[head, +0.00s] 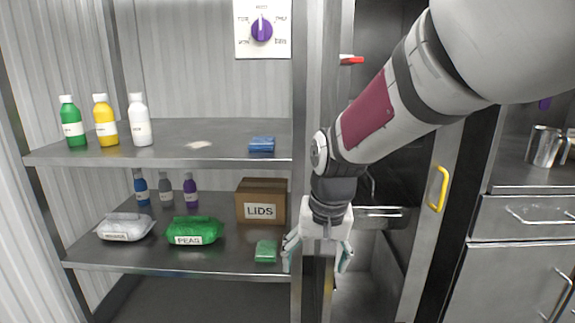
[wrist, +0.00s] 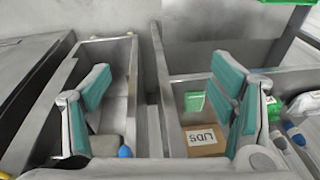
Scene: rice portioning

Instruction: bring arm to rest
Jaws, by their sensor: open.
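My arm reaches in from the upper right of the head view and hangs down near the right post of the shelf. My gripper (head: 318,262) is at its end, pointing down, with its fingers spread apart and nothing between them. In the wrist view my gripper (wrist: 160,108) shows two teal-padded fingers set wide apart, empty. It hangs to the right of the lower shelf, in front of the open cabinet.
A metal shelf (head: 225,157) holds several bottles and a blue block (head: 262,144). The lower shelf has a LIDS box (head: 261,203), a PEAS bag (head: 194,231), a white bag (head: 125,227) and a green block (head: 266,251). A yellow handle (head: 439,188) is right of my gripper.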

